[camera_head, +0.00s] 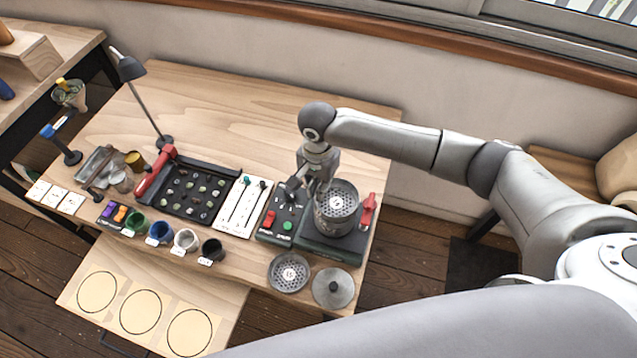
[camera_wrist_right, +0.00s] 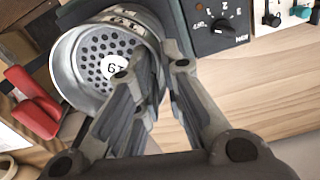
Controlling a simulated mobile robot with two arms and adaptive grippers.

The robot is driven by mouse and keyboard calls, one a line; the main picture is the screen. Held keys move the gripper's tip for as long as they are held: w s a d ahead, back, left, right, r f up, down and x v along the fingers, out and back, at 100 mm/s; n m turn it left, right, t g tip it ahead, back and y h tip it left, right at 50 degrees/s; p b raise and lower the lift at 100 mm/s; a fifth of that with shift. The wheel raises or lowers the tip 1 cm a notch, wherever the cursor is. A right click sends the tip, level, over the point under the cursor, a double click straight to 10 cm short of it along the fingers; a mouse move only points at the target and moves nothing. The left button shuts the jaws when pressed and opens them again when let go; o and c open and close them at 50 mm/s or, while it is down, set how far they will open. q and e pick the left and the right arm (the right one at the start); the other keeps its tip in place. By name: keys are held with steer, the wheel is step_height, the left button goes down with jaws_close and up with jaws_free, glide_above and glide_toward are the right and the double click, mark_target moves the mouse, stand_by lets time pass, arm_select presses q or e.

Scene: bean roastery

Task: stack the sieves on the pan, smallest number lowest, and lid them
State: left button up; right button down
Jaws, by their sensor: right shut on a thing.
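Another sieve (camera_head: 289,273), labelled 15, lies on the table's front. The round knobbed lid (camera_head: 333,288) lies to its right. My left gripper is not visible.
A control box (camera_head: 281,224) with red and green buttons stands left of the shaker, a red-handled part (camera_head: 368,210) right of it. A black bean tray (camera_head: 190,190), several cups and a lamp (camera_head: 130,68) fill the left. The table's back is clear.

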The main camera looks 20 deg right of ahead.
steer(key=shift+f, duration=0.4)
stand_by(0.3)
steer(key=c, duration=1.8)
jaws_free()
steer(key=shift+c, duration=0.2)
step_height(320, 180, up, 6)
steer(key=p, duration=0.6)
steer(key=shift+p, duration=0.35)
steer(key=shift+r, duration=2.45)
steer(key=shift+s, duration=0.1)
